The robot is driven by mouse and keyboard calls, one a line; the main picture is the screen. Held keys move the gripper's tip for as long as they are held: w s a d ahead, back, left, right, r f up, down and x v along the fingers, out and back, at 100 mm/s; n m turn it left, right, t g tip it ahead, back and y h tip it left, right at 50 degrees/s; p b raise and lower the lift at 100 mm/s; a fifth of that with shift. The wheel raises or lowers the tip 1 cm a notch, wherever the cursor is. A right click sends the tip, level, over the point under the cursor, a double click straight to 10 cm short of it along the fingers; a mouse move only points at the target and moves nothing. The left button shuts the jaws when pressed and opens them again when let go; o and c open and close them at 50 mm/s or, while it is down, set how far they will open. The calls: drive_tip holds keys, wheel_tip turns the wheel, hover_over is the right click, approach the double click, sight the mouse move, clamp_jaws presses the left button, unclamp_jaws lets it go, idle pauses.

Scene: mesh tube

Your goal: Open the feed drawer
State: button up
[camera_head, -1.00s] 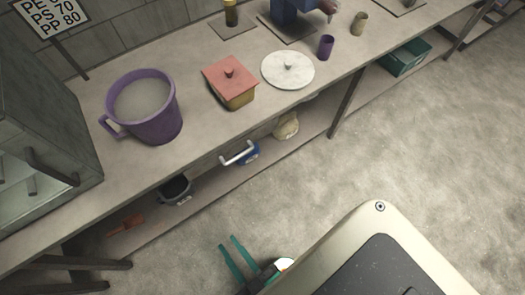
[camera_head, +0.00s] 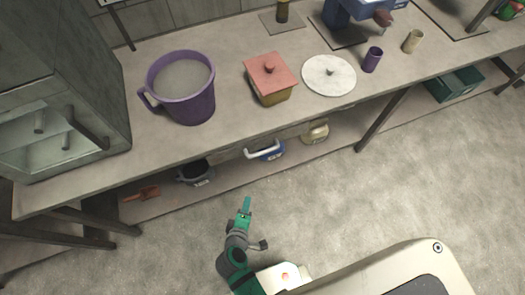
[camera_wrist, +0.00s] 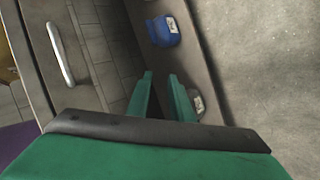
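The feed drawer (camera_head: 292,133) is set under the front edge of the worktop and looks shut. Its white bar handle (camera_head: 264,152) sticks out from the front; in the wrist view the handle (camera_wrist: 60,55) shows at upper left. My gripper (camera_head: 245,205) is over the floor in front of the bench, below the handle in the head view and apart from it. In the wrist view its two green fingers (camera_wrist: 161,75) stand apart with nothing between them, and the handle lies to their left.
On the worktop (camera_head: 225,128) are a purple mug (camera_head: 190,95), a red-lidded box (camera_head: 270,78) and a white round lid (camera_head: 328,76). A bench leg (camera_head: 380,122) stands right. The floor is clear.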

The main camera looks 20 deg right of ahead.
drive_tip(key=w+d+r+n+g+h, duration=0.1)
drive_tip(key=w+d+r+h, duration=0.1)
drive_tip(key=w+r+h, duration=0.4)
drive_tip(key=g+h, duration=0.2)
drive_tip(key=h, duration=0.2)
approach(263, 152)
drive_tip(key=shift+m, duration=0.4)
drive_tip(key=x, duration=0.9)
drive_tip(key=shift+w+f, duration=0.25)
drive_tip(key=shift+f, duration=0.2)
drive_tip(key=shift+d, duration=0.45)
drive_tip(key=shift+c, duration=0.7)
drive_tip(key=shift+a, duration=0.1)
clamp_jaws()
